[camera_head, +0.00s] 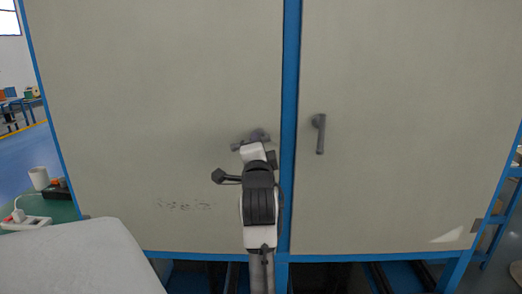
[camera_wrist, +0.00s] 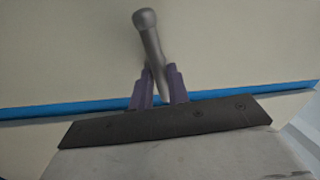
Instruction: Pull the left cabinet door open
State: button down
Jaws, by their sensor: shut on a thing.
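The left cabinet door (camera_head: 140,90) is a large beige panel in a blue frame. It looks shut against the blue centre post (camera_head: 290,110). Its grey handle (camera_head: 260,134) is near the door's right edge, partly hidden by my gripper (camera_head: 252,147). In the wrist view the handle (camera_wrist: 147,28) is a rounded bar running down between the two purple fingers of my gripper (camera_wrist: 158,80). The fingers are shut on it, and its rounded end shows beyond them.
The right door (camera_head: 410,90) is shut, with its grey handle (camera_head: 320,134) hanging down. A green table (camera_head: 62,212) with a white cup (camera_head: 39,178) and a power strip (camera_head: 27,223) stands at the left. Open floor (camera_head: 25,160) shows behind it.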

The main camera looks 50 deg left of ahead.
jog(key=shift+r+m+t+h+b, duration=0.1)
jog(key=shift+m+t+h+b, duration=0.3)
jog(key=shift+m, duration=0.9)
